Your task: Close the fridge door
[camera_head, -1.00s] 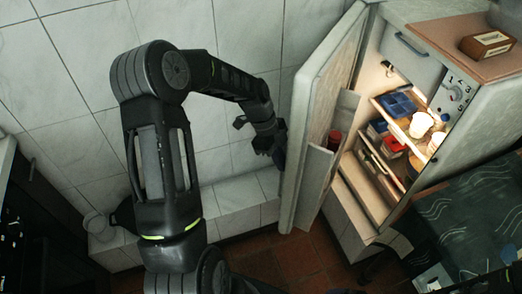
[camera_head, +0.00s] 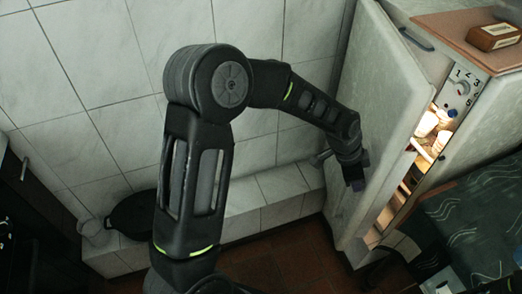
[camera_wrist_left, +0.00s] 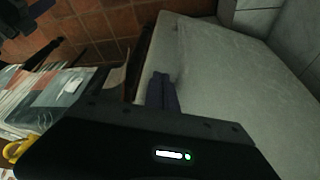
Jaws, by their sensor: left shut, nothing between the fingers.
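The fridge door (camera_head: 378,120) in the head view is partly open, with a narrow gap along its right edge. The lit fridge interior (camera_head: 432,130) shows through this gap, with white cups and part of a shelf. My left gripper (camera_head: 356,178) is at the outer face of the door, near its lower middle. Its fingers (camera_wrist_left: 162,92) are together and empty in the left wrist view, against the pale door panel (camera_wrist_left: 230,70). I cannot tell whether they touch the panel. My right gripper does not show.
A brown box (camera_head: 494,36) lies on the fridge's wooden top (camera_head: 455,24). A dark patterned cloth surface (camera_head: 470,220) is at the lower right, close to the fridge. A tiled ledge (camera_head: 265,198) runs along the wall behind my arm. A dark pan (camera_head: 132,215) sits at the left.

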